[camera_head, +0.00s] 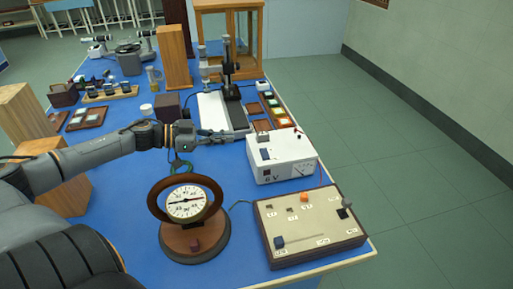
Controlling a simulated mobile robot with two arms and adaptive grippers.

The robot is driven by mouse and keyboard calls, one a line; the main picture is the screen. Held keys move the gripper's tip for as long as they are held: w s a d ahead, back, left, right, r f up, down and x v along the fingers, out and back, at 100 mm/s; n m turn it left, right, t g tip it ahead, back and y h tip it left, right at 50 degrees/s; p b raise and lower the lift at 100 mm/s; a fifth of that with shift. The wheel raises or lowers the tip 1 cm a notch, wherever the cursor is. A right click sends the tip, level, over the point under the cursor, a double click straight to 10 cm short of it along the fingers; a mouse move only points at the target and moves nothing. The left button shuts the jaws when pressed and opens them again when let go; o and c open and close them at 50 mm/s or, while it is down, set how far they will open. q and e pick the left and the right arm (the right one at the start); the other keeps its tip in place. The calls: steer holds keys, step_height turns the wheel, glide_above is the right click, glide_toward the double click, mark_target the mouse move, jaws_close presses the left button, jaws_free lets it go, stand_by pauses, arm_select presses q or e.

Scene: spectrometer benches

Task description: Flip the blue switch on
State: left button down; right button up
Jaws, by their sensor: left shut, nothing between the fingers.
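A white power supply box (283,170) marked 6 V stands on the blue bench, right of centre. A small dark-blue part (265,154) on its top left looks like the switch; its position is too small to tell. A beige control box (318,232) in front of it carries another dark-blue block (279,242) at its front left, like a knob or slider. My left gripper (236,134) reaches in from the left, shut and empty, behind and left of the power supply and apart from the dark-blue part. My right gripper is not in view.
A round dial meter (187,203) on a wooden base stands left of the control box. A stand with a column (229,70) is behind the gripper. Wooden blocks (174,57) and trays of samples crowd the blue bench (125,190). The floor at right is clear.

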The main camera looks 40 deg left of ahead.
arm_select(q)
steer(key=shift+r+b+x, duration=0.3)
steer(key=shift+b+x, duration=0.35)
steer(key=shift+x, duration=0.5)
glide_above(257, 155)
steer(key=shift+s+f+p, duration=0.25)
steer(key=shift+f+p, duration=0.1)
steer(key=shift+f, duration=0.65)
steer(key=f, duration=0.3)
steer(key=shift+w+f, duration=0.25)
steer(key=shift+w, duration=0.05)
steer(key=shift+a+f, duration=0.1)
steer(key=shift+f, duration=0.35)
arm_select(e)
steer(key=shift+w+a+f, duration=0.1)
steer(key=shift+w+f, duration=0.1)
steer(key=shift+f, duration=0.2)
